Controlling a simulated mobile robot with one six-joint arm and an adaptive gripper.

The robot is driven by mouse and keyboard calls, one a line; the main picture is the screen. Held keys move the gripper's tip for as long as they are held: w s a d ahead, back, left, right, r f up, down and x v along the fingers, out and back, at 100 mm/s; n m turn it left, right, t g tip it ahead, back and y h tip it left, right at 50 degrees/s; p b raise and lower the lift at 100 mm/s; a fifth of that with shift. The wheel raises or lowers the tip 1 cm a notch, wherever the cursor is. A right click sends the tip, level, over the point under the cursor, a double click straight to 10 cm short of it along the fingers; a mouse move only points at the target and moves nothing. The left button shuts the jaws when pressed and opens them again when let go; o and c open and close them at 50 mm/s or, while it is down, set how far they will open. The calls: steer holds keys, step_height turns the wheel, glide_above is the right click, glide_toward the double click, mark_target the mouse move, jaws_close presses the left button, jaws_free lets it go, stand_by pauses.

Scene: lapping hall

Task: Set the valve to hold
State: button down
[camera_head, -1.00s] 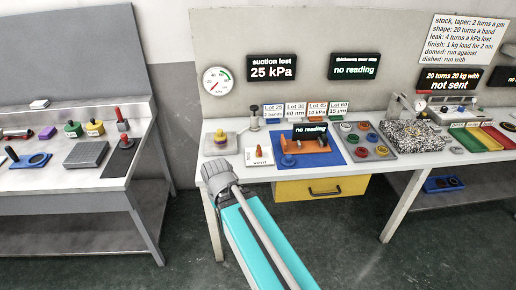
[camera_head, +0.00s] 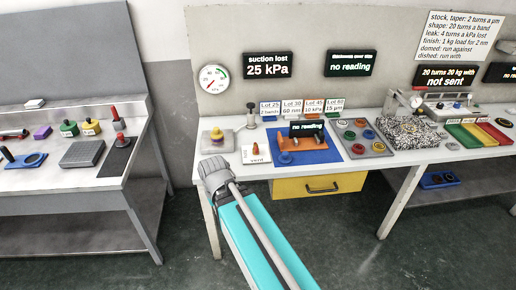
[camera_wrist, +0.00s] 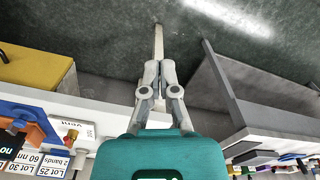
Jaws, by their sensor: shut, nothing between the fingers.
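The valve is a small orange-brown knob (camera_head: 255,147) on a white plate (camera_head: 262,160) marked "vent", near the front edge of the right bench. In the wrist view the knob (camera_wrist: 71,136) shows at lower left, with "vent" readable on its plate and a second label too small to read. My gripper (camera_wrist: 160,66) is shut and empty, to the right of the valve in the wrist view and apart from it. In the head view my arm reaches up to the bench's front edge, left of the valve; the fingers cannot be made out there.
A round gauge (camera_head: 213,79) and a "suction lost 25 kPa" display (camera_head: 267,65) are on the wall. A left bench (camera_head: 70,184) stands across a floor gap.

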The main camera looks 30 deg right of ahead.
steer(key=w+d+f+m+t+y+b, duration=0.3)
steer(key=w+d+b, duration=0.3)
steer(key=d, duration=0.1)
steer(key=w+d+f+m+t+y+b, duration=0.25)
steer(key=w+d+y+b, duration=0.2)
steer(key=w+d, duration=0.25)
steer(key=d+m+t+b, duration=0.2)
steer(key=d+t+b, duration=0.1)
steer(key=d, duration=0.5)
steer(key=w+d+r+m+t+b, duration=0.1)
steer(key=d+m+t+b, duration=0.1)
steer(key=d, duration=0.6)
steer(key=w+d+r+m+t+h+b, duration=0.1)
steer(key=d+m+t+b, duration=0.1)
steer(key=d, duration=0.5)
steer(key=shift+d+t+b, duration=0.4)
steer(key=shift+t+b, duration=0.45)
steer(key=shift+t, duration=0.4)
steer(key=shift+d+r, duration=0.15)
steer(key=shift+d, duration=0.1)
steer(key=shift+w+a, duration=0.1)
steer(key=shift+w, duration=0.05)
